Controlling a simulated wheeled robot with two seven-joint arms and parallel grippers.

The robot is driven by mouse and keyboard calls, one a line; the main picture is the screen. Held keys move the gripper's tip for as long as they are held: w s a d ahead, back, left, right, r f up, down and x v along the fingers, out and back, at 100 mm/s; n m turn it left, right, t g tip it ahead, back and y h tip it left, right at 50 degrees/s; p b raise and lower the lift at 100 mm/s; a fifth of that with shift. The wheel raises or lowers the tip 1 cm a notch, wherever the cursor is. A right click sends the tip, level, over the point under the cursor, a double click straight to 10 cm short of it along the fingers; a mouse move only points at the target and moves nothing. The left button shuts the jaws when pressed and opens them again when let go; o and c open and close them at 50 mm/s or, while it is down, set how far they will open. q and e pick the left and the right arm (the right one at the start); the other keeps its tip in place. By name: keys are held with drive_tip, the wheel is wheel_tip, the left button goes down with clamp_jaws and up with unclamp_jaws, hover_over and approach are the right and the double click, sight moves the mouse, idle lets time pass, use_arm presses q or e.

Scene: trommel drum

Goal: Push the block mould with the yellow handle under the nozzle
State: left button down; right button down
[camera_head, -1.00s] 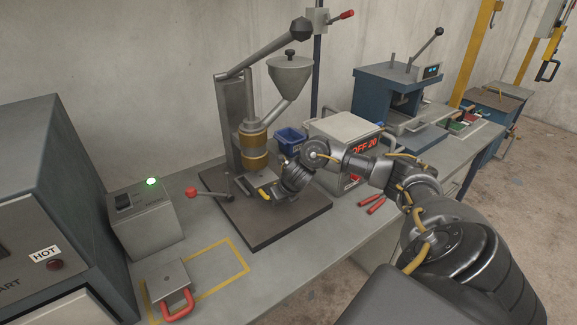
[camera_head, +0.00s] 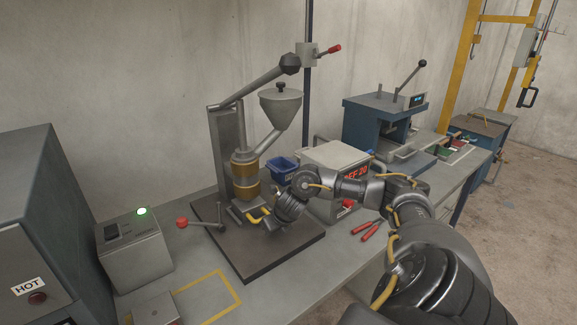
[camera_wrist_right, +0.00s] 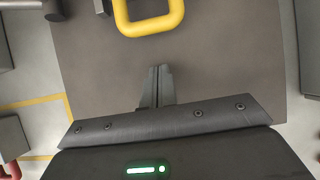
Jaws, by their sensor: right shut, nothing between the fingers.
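The block mould (camera_head: 235,214) is a small grey block on the dark base plate, just below the brass barrel (camera_head: 246,188) of the press. Its yellow handle (camera_head: 258,214) points towards my right gripper. The nozzle tip under the barrel is too small to tell, so I cannot tell how the mould lines up with it. My right gripper (camera_wrist_right: 157,72) is shut and empty, low over the plate. In the right wrist view the yellow handle (camera_wrist_right: 150,27) lies ahead of the fingertips, with a gap between them. My left gripper is not in view.
A control box with a green light (camera_head: 133,250) is further left. A blue bin (camera_head: 283,168), a display box (camera_head: 336,163) and red-handled tongs (camera_head: 370,229) are on the right.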

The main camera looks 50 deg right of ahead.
drive_tip(key=v, duration=0.5)
drive_tip(key=shift+s+d, duration=0.4)
drive_tip(key=v, duration=0.4)
drive_tip(key=shift+a+r, duration=0.35)
drive_tip(key=shift+r, duration=0.1)
drive_tip(key=shift+a, duration=0.1)
